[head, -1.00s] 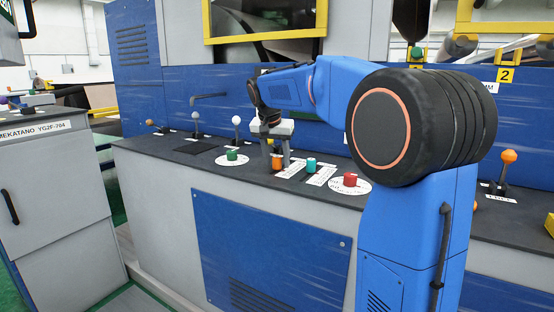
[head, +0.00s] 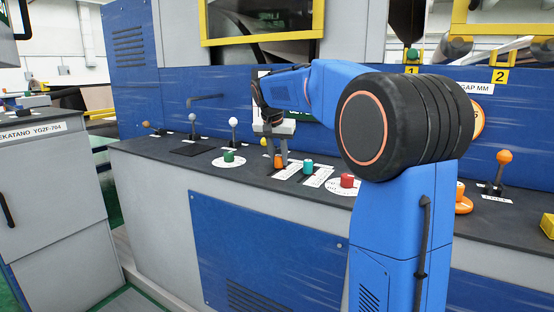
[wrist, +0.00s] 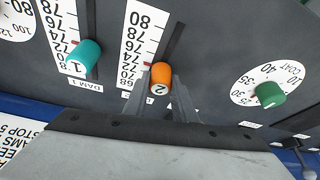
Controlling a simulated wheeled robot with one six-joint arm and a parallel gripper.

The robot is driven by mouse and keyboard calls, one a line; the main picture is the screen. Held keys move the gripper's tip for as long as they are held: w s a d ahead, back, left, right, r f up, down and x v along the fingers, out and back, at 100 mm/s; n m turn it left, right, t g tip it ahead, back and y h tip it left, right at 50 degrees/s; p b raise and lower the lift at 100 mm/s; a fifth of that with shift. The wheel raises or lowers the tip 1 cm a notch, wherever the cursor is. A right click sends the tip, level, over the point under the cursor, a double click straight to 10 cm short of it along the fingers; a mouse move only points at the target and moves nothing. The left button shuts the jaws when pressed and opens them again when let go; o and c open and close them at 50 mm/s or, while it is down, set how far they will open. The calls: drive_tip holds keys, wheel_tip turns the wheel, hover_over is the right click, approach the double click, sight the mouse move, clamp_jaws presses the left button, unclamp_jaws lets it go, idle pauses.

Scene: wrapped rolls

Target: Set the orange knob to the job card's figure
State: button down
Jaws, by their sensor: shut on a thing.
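The orange knob (head: 279,162) is a slider cap on the sloped console top, marked 2 in the wrist view (wrist: 161,74). My gripper (head: 280,155) is shut on it from above; its fingers (wrist: 172,97) show around the knob in the wrist view. The knob sits in a dark slot beside a white scale (wrist: 138,45) running from 68 to 80. It is near the low end, around 70 to 72; the exact reading is unclear. The job card's figure is not readable in these views.
A teal knob (wrist: 84,57) marked 1 stands on a similar scale beside it. A green knob (wrist: 269,94) on a round dial and a red knob (head: 347,181) are also close by. Levers (head: 234,130) stand farther left. A dark panel behind my arm is mostly hidden.

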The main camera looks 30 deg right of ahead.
drive_tip(key=c, duration=1.5)
unclamp_jaws()
drive_tip(key=shift+o, duration=0.2)
drive_tip(key=v, duration=1.7)
drive_tip(key=shift+r, duration=0.2)
drive_tip(key=shift+s+a, duration=0.1)
drive_tip(key=s+a+f+n+y, duration=0.1)
drive_tip(key=s+a+f+n, duration=0.2)
drive_tip(key=s+f, duration=0.8)
drive_tip(key=s+a+f+n+t+y, duration=0.1)
drive_tip(key=s+a+f+n, duration=0.2)
drive_tip(key=s+f, duration=0.9)
drive_tip(key=s+a+f+n+y, duration=0.1)
drive_tip(key=s+a+f+n, duration=0.1)
drive_tip(key=s+f, duration=0.9)
drive_tip(key=s+n, duration=0.1)
drive_tip(key=s, duration=0.2)
drive_tip(key=shift+a+f+t, duration=0.2)
drive_tip(key=shift+a+t, duration=0.1)
drive_tip(key=shift+a, duration=0.1)
